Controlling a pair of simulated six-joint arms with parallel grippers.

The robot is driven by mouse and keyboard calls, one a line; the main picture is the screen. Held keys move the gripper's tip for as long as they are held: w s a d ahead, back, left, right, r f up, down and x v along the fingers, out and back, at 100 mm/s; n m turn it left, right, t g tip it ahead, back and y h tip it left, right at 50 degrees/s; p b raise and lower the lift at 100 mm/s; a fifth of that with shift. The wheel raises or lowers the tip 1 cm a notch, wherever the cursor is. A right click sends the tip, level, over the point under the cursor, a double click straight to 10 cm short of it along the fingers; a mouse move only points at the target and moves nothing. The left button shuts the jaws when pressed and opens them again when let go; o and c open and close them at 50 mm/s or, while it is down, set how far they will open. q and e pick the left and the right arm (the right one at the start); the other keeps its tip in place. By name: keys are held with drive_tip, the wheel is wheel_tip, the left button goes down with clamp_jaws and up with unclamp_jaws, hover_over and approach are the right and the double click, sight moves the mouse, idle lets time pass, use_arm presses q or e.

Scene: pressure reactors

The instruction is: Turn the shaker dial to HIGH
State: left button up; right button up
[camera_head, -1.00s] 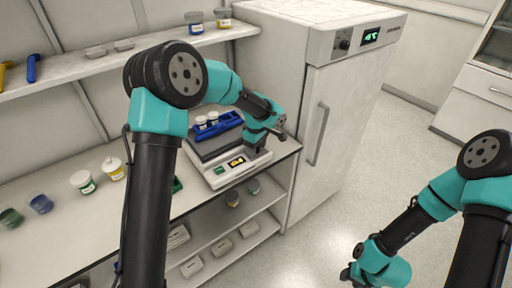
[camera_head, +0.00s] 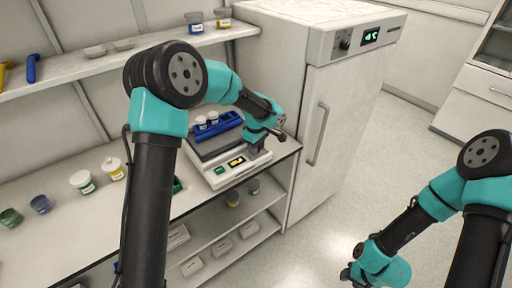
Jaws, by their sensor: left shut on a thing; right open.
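The shaker (camera_head: 218,174) stands on the bench at its right end, a white and grey box with a blue rack (camera_head: 217,127) holding two white-capped jars on top. Its front has a green button (camera_head: 219,170) and a small lit yellow display (camera_head: 236,161). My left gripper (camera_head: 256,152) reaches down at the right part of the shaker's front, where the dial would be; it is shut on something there. The dial is hidden behind the gripper, so its setting cannot be read. My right gripper (camera_head: 352,274) is low at the bottom right, over the floor, away from the shaker.
A white incubator or fridge (camera_head: 335,120) with a green display stands right beside the shaker. Jars (camera_head: 82,181) stand on the bench to the left. Shelves below hold white boxes (camera_head: 222,245). An upper shelf (camera_head: 110,60) runs along the wall. The floor at right is clear.

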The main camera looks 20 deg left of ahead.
use_arm(q)
drive_tip(key=m, duration=0.4)
drive_tip(key=shift+m, duration=2.3)
drive_tip(key=o, duration=0.9)
